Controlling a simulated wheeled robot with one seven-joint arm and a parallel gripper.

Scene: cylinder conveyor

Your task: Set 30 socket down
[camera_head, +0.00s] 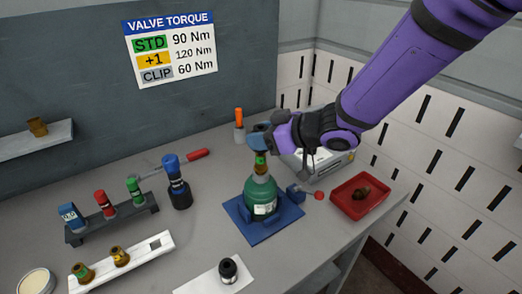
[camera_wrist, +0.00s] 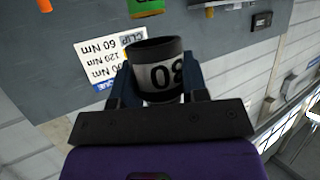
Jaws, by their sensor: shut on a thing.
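A dark socket with a white band (camera_wrist: 160,75) is held between the blue fingers of my gripper (camera_wrist: 160,88) in the wrist view. The band shows large black digits, upside down, that look like part of 30. In the head view my gripper (camera_head: 261,143) is above the green cylinder (camera_head: 262,197), close over its orange and green valve top; the held socket is mostly hidden there by the fingers. I cannot tell whether the socket touches the valve. The cylinder stands upright on a blue base (camera_head: 240,226).
Another black socket (camera_head: 228,269) stands on a white mat (camera_head: 205,282) at the front. A rack (camera_head: 112,218) with coloured pieces, a blue-and-black tool (camera_head: 177,182) and a white valve holder (camera_head: 148,251) are left. A red tray (camera_head: 358,208) with a brown piece is right.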

